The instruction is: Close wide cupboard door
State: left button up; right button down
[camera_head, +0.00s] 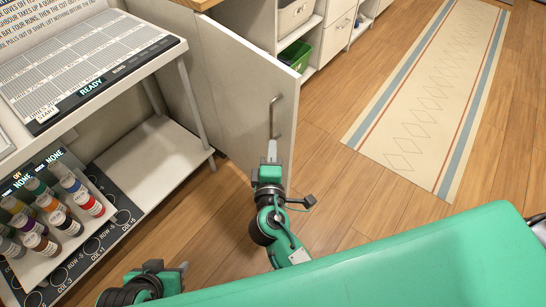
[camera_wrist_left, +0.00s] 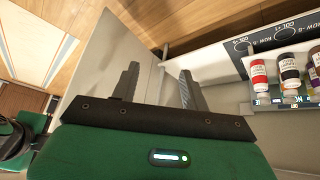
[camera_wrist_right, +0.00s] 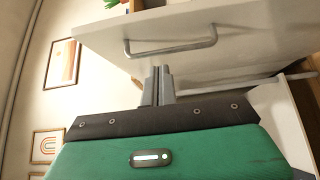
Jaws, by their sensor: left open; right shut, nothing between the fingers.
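The wide cupboard door (camera_head: 240,88) is a cream panel standing open, swung out from the cupboard, with a grey bar handle (camera_head: 274,116) near its free edge. My right gripper (camera_head: 271,148) is shut and empty just below the handle in the head view. In the right wrist view its fingertips (camera_wrist_right: 157,72) are close to the door (camera_wrist_right: 215,25) and its handle (camera_wrist_right: 172,48); I cannot tell whether they touch. My left gripper (camera_head: 182,268) is low at the bottom left, mostly cropped. In the left wrist view it is open (camera_wrist_left: 158,75) and empty, facing a pale panel.
A white stand (camera_head: 155,165) with a printed board (camera_head: 80,65) is left of the door. Several paint bottles (camera_head: 88,203) stand on its lower rack. A green bin (camera_head: 295,56) sits in the open shelves behind the door. A patterned rug (camera_head: 430,100) lies on the clear floor at right.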

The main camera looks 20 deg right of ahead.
aim_at(285, 115)
jog(key=w+d, duration=0.1)
jog(key=w, duration=0.1)
jog(key=w+d, duration=0.3)
jog(key=w, duration=0.1)
jog(key=shift+w+d+p, duration=0.25)
jog(key=shift+w+p, duration=0.1)
jog(key=shift+p, duration=0.05)
pick_arm(q)
jog(key=shift+s+a+r+g+y, duration=0.25)
jog(key=shift+s+a+g, duration=0.1)
jog(key=shift+s+a, duration=0.15)
jog(key=shift+s+a+r+g+y, duration=0.2)
jog(key=shift+s+a+g, duration=0.15)
jog(key=shift+a, duration=0.25)
pick_arm(e)
jog(key=shift+w+d, duration=0.2)
jog(key=shift+d, duration=0.15)
